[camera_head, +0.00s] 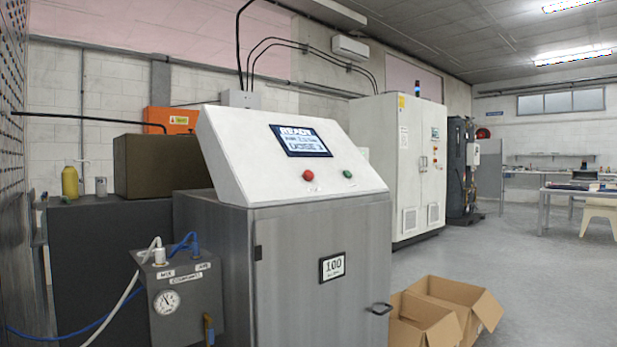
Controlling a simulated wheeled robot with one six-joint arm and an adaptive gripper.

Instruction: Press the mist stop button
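A grey metal cabinet (320,230) with a sloped white console (235,150) on top stands at the centre of the head view. The console has a blue screen (300,140) that reads "READY" on its top line. Below the screen are a red button (308,175) at the left and a green button (347,173) at the right. I see no label that tells which one is the mist stop button. My gripper is not in view.
A small grey box (185,307) with a gauge and hoses stands at the cabinet's front left. Open cardboard boxes (424,325) lie on the floor at its right. A tall white cabinet (400,150) stands behind.

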